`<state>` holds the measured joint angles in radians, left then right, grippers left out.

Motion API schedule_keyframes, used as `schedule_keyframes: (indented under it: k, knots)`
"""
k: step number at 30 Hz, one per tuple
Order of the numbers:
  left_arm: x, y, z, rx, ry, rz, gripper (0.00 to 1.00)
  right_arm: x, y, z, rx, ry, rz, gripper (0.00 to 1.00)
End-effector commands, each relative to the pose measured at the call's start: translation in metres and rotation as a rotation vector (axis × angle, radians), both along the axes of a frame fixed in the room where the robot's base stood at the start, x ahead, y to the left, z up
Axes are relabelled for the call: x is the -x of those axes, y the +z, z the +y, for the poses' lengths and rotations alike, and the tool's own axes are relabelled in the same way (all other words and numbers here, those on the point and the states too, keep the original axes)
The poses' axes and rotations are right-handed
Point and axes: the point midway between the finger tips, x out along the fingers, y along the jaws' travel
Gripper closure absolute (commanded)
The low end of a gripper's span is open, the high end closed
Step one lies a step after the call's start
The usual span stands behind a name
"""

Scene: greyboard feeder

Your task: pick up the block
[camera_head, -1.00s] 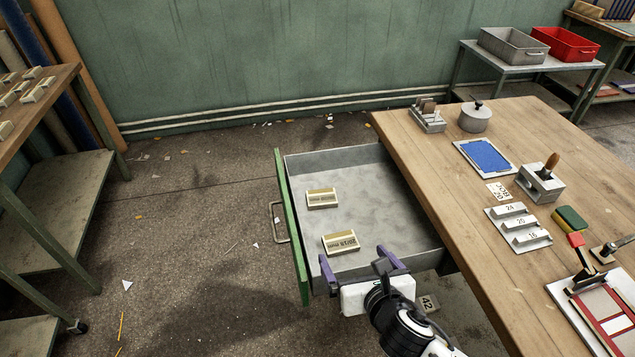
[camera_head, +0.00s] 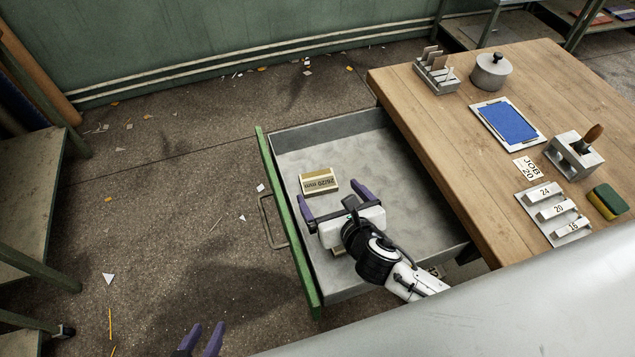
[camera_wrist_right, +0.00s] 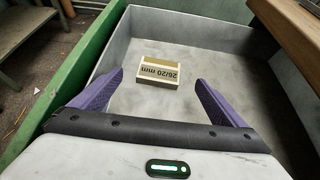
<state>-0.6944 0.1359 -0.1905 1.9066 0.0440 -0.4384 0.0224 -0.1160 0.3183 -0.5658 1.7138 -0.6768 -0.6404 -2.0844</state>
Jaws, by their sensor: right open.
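A cream-and-tan block (camera_head: 319,181) labelled "26/20 mm" lies flat on the floor of the open drawer (camera_head: 345,130). In the right wrist view the block (camera_wrist_right: 158,72) lies beyond the fingertips, roughly midway between them. My right gripper (camera_head: 328,192) is open and empty above the drawer, on the near side of that block. A second block (camera_head: 338,252) is mostly hidden beneath my right gripper. My left gripper (camera_head: 206,327) is at the bottom edge, outside the drawer; its two purple fingers stand apart with nothing between them.
The drawer's green front (camera_head: 287,220) and grey walls surround the blocks. The wooden tabletop (camera_head: 440,130) is to the right, with a lidded pot (camera_head: 491,72), a blue pad (camera_head: 508,122) and numbered blocks (camera_head: 555,211). A large pale surface covers the lower right. Scraps litter the floor.

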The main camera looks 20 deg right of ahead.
Motion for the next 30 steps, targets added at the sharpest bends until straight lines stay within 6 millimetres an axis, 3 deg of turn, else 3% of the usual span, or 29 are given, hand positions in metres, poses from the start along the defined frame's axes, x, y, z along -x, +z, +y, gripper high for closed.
schedule_keyframes:
  k: [2,11,21,29,30]
  knots:
    - [0.000,-0.008,0.000,0.000,0.000,0.001,0.69,0.000,-0.017,0.001,-0.002,-0.001,0.002,0.06]
    - [-0.002,-0.008,0.000,0.000,0.000,-0.005,0.69,-0.023,-0.025,0.001,-0.002,-0.001,-0.001,0.06]
    - [-0.010,-0.014,-0.001,0.002,-0.001,-0.022,0.69,-0.064,-0.047,0.002,-0.001,0.000,-0.001,0.06]
    - [-0.009,-0.014,-0.001,0.002,-0.001,-0.021,0.69,-0.066,-0.048,0.002,0.000,0.001,0.000,0.06]
    - [-0.009,-0.014,-0.001,0.002,-0.001,-0.020,0.69,-0.066,-0.048,0.002,0.000,0.001,0.000,0.11]
